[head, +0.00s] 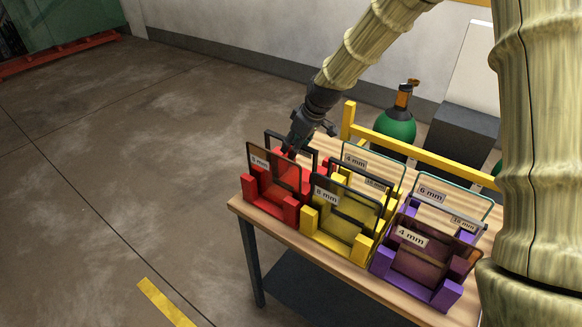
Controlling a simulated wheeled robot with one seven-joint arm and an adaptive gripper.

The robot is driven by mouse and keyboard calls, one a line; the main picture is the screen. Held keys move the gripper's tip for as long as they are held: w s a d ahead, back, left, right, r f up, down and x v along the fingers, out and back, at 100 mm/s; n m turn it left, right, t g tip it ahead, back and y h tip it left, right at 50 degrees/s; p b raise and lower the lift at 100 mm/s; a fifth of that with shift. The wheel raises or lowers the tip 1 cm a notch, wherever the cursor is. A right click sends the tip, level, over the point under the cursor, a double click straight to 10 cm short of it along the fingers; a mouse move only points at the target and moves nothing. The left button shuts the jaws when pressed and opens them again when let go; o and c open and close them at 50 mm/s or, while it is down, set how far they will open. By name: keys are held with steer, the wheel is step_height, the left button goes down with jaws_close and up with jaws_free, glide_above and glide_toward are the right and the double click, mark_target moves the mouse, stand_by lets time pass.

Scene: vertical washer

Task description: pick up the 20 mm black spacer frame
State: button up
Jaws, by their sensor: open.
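A black spacer frame (268,141) stands upright in the red rack, behind a reddish-brown pane labelled 5 mm (262,163). Any size label on it is hidden. My gripper (291,151) is open and points down at this frame's top edge, with its fingertips partly lost against the frame and rack. I cannot tell whether it touches. Another black frame (352,209) stands in the yellow rack behind the pane labelled 8 mm; its label is too small to read surely. A grey-topped frame (455,216) stands in the purple rack, its small label also unclear.
The racks are red (290,210), yellow (308,218) and purple (446,295), close together on a wooden table (333,255). Clear panes labelled 4 mm (372,150) and 6 mm (452,189) stand behind. A yellow rail (420,149) and green cylinder (397,130) are beyond.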

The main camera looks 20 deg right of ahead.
steer(key=shift+f, duration=0.2)
stand_by(0.3)
steer(key=shift+w, duration=0.1)
jaws_close()
